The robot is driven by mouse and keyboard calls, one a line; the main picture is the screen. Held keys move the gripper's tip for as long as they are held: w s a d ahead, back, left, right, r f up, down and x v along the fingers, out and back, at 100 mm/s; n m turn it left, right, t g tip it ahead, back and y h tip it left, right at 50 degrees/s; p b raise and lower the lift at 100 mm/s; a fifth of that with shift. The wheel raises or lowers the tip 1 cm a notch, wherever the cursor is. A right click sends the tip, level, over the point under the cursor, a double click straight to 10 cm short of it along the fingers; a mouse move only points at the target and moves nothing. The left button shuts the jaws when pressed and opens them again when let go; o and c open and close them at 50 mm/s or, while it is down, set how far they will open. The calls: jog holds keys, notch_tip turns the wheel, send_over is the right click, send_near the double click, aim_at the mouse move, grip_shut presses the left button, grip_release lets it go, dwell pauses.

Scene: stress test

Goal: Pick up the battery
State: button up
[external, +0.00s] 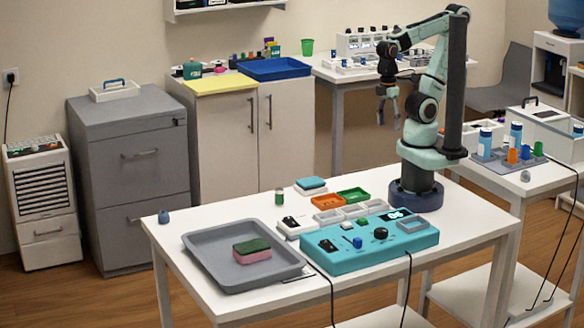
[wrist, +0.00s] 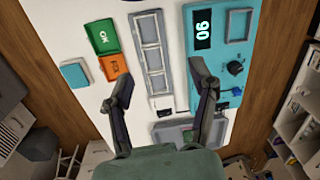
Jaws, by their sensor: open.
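A small green cylinder with a paler end (external: 279,197), which looks like the battery, stands upright on the white table near its back edge. It is left of the teal-topped box (external: 311,185). I cannot make it out in the wrist view, where it may be hidden or out of frame. My gripper (external: 388,112) is raised high above the table, far to the upper right of the cylinder, and points down. Its fingers are apart with nothing between them; they also show in the wrist view (wrist: 161,76).
An orange tray (external: 327,202), a green tray (external: 353,195) and grey compartments (external: 352,211) lie right of the cylinder. A teal control box (external: 345,260) stands in front. A grey tray (external: 212,240) holds a sponge (external: 252,250). The table's left back area is mostly clear.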

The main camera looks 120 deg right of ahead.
jog(key=w+d+r+n+t+h, duration=0.1)
jog(key=w+d+r+t, duration=0.15)
jog(key=w, duration=0.65)
jog(key=w+d+r+t, duration=0.1)
jog(key=w+d+t, duration=0.15)
jog(key=w, duration=0.75)
jog(key=m+g, duration=0.3)
jog(key=g, duration=0.2)
send_over(279, 189)
notch_tip(279, 189, down, 21)
jog(key=shift+s+d+r, duration=0.1)
jog(key=shift+s+r, duration=0.05)
jog(key=shift+r, duration=0.05)
notch_tip(279, 189, down, 6)
jog(key=shift+r, duration=0.1)
grip_shut()
